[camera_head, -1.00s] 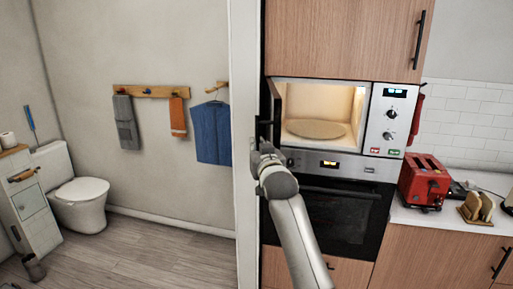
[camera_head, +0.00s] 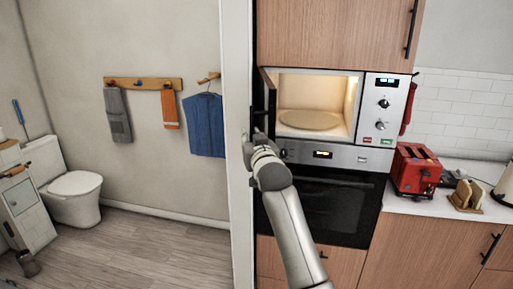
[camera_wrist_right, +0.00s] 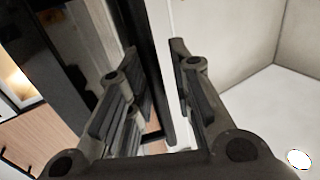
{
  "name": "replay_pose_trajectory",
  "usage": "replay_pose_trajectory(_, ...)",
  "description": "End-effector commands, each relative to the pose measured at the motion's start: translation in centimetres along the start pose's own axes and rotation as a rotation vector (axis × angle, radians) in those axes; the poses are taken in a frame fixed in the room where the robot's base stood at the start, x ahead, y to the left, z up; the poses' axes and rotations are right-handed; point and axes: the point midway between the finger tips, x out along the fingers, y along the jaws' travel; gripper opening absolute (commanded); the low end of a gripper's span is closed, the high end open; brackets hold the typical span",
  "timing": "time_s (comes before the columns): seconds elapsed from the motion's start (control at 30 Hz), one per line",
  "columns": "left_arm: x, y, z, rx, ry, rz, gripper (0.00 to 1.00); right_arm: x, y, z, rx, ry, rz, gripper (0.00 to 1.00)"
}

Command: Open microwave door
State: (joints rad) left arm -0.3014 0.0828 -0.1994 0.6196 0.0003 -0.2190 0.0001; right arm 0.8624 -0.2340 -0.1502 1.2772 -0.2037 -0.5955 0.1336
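The microwave (camera_head: 384,108) is built into the wooden cabinet, and its door (camera_head: 270,100) stands wide open, seen nearly edge-on at the left of the lit cavity. The round turntable (camera_head: 309,120) inside is empty. My right gripper (camera_head: 259,134) is at the door's outer side, low on the left. In the right wrist view, the gripper (camera_wrist_right: 158,92) has its fingers apart, with a dark upright bar (camera_wrist_right: 152,60), seemingly the door's handle or edge, running between them. I cannot tell whether a finger touches it. My left gripper is not in view.
An oven (camera_head: 330,205) sits below the microwave. A red toaster (camera_head: 416,170) and a toast rack (camera_head: 466,195) stand on the counter at the right. A white wall edge (camera_head: 238,170) is close to the left of my right gripper. Open floor (camera_head: 160,245) lies further left.

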Motion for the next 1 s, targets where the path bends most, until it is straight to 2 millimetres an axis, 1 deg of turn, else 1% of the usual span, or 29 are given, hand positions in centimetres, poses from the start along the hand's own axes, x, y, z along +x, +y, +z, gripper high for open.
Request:
replay_pose_trajectory(0.17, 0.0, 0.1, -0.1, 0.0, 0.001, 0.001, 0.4, -2.0, 0.1, 0.1, 0.0, 0.001, 0.001, 0.21)
replay_pose_trajectory(0.5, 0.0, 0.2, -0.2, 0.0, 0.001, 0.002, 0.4, -7.1, 0.1, 0.1, -0.001, 0.001, 0.001, 0.21)
replay_pose_trajectory(0.7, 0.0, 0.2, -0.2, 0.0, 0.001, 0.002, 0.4, -9.7, 0.1, 0.0, -0.001, 0.002, 0.001, 0.21)
replay_pose_trajectory(0.83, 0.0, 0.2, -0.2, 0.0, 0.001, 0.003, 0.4, -10.7, 0.1, -0.1, -0.001, 0.003, 0.001, 0.21)
replay_pose_trajectory(1.0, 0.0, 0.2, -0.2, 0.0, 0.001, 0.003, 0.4, -11.2, 0.1, 0.0, -0.001, 0.002, 0.001, 0.21)
